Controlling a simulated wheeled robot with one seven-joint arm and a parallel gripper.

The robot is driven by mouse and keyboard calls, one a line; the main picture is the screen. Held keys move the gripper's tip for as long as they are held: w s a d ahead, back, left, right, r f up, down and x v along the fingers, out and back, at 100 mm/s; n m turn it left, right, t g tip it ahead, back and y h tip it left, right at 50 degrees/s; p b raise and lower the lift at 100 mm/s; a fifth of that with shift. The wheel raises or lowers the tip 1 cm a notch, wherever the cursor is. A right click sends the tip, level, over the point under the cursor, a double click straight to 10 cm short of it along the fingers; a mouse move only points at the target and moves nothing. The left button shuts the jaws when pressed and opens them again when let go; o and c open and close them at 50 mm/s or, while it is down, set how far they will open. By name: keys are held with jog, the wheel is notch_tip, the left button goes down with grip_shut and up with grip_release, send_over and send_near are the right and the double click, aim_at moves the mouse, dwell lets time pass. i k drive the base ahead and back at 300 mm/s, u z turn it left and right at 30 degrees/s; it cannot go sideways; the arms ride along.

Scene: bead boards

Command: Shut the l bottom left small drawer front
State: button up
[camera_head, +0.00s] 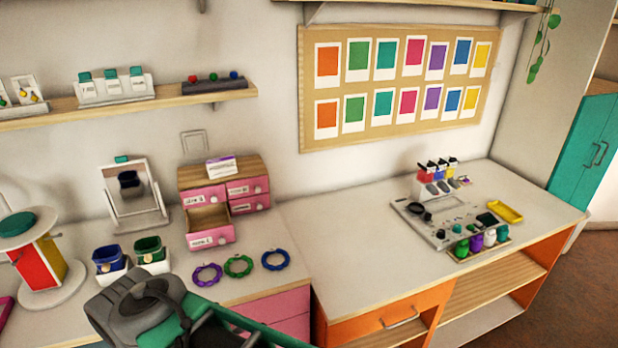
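A small wooden drawer cabinet (244,168) with pink drawer fronts stands on the left worktop against the wall. Its bottom left small drawer (211,236) is pulled out toward me, and its open wooden inside shows from above. The front carries a white label and a pale round knob. The top left drawer (204,197), top right drawer (248,187) and bottom right drawer (249,204) look shut. My grey and green arm is at the bottom edge, in front of the cabinet and below the open drawer. No gripper fingertips can be made out.
Purple, green and blue bead rings (238,266) lie in front of and right of the open drawer. Blue and green cups (150,248) stand to its left, with a mirror (132,196) behind. A white box (221,166) sits on the cabinet. The right worktop's near left part is clear.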

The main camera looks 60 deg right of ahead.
aim_at(210, 225)
jog(key=z, duration=1.3)
jog(key=i, duration=0.5)
jog(key=k, duration=0.5)
jog(key=u, duration=0.8)
jog(key=i, duration=0.4)
jog(key=u, duration=0.35)
